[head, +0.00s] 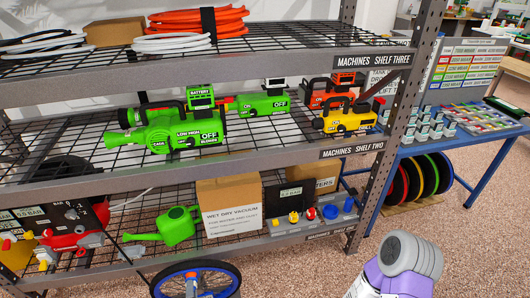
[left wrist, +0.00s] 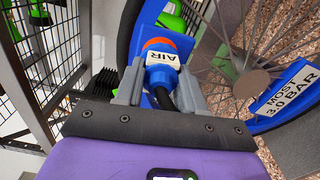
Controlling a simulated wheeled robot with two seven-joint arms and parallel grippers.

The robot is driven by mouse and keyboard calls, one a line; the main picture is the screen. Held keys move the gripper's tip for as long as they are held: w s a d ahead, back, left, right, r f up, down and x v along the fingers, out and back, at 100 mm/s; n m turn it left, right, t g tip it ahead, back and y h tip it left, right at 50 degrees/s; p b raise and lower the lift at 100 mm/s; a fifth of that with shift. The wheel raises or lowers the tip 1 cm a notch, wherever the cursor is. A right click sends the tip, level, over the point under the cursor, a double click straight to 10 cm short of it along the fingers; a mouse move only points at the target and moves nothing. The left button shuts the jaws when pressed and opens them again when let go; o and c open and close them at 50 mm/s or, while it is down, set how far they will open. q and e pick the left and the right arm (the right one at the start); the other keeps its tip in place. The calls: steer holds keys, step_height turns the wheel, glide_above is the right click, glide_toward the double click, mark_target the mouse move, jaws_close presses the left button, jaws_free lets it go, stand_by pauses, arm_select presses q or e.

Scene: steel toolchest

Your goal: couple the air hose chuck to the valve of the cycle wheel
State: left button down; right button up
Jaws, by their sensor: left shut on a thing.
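The cycle wheel (head: 225,273), with a black tyre and blue rim, stands at the bottom of the head view, partly cut off. In the left wrist view its spokes and hub (left wrist: 250,84) show at the right. My left gripper (left wrist: 158,88) is shut on the air hose chuck (left wrist: 165,47), a blue body with an orange end and an "AIR" label. A black hose runs back from it between the fingers. The chuck's orange end points away from me, close to the blue rim. I cannot make out the valve or whether the chuck touches it. My right gripper is not in view.
Steel shelving (head: 170,178) with blowers, a green watering can (head: 176,226) and a cardboard box (head: 230,207) stands behind the wheel. A blue bench (head: 480,130) is at right. One of my purple arm links shows at lower right. Speckled floor is clear at centre right.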

arm_select(q)
steer(key=shift+m, duration=0.7)
steer(key=shift+w, duration=0.1)
steer(key=c, duration=0.6)
jaws_free()
steer(key=shift+p+v, duration=2.05)
steer(key=shift+v, duration=2.5)
